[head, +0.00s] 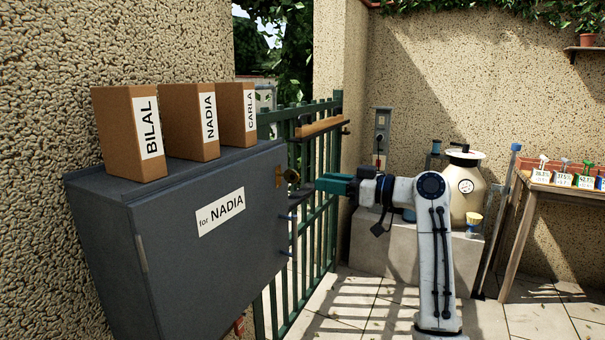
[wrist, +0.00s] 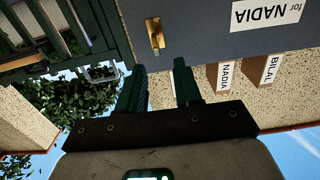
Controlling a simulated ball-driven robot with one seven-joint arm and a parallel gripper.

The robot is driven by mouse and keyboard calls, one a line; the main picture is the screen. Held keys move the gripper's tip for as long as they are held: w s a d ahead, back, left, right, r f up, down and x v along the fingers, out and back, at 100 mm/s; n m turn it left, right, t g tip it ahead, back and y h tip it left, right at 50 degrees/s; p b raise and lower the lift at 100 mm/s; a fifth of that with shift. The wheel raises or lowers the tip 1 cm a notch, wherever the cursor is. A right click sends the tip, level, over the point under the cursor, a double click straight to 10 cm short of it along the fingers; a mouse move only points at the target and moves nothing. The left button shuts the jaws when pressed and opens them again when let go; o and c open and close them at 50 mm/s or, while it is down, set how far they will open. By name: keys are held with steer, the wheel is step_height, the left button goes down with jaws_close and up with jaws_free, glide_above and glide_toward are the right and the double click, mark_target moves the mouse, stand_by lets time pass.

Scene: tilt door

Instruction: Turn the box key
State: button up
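The dark grey wall box (head: 130,240) labelled "for NADIA" stands at the left in the head view. A brass plate (head: 279,177) sits near its upper right corner, with a round brass key (head: 291,176) sticking out. In the upside-down wrist view, the brass key and plate (wrist: 155,35) show on the box front (wrist: 195,25), ahead of the fingers. My gripper (head: 319,184) points left at the key, a short gap away. Its two dark green fingers (wrist: 158,72) are apart, with nothing between them.
Three cardboard parcels, BILAL (head: 115,120), NADIA (head: 185,125) and CARLA (head: 229,110), stand on the box. A green gate (head: 325,215) is behind my gripper. A stone block (head: 365,250) with a cream tank (head: 465,185) and a wooden table (head: 545,187) stand to the right.

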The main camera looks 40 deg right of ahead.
mark_target(291, 171)
steer(key=x, duration=0.3)
steer(key=p+x, duration=0.1)
steer(key=x, duration=0.3)
steer(key=r+x, duration=0.1)
steer(key=x, duration=0.2)
steer(key=shift+w+d, duration=0.2)
steer(key=shift+w, duration=0.15)
steer(key=shift+c, duration=0.5)
jaws_close()
